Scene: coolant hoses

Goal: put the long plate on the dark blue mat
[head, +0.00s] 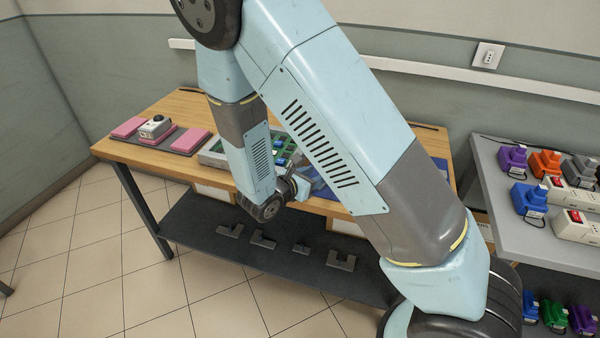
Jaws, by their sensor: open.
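A dark blue patch, likely the dark blue mat (441,165), shows at the right end of the wooden table. My arm hides much of that side, and more blue shows left of the arm, near my gripper. I cannot pick out the long plate for sure. Several grey metal pieces (341,261) lie apart on the dark lower shelf, and the plate may be hidden behind my arm. My gripper (301,186) is over the table's front middle, open, its fingers small and mostly hidden; I see nothing held in it.
A grey tray (213,153) with green and blue parts stands mid-table, partly behind my arm. Pink blocks (190,140) and a white device (156,127) are at the left. A grey shelf (500,187) at the right holds coloured connectors. Floor in front is clear.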

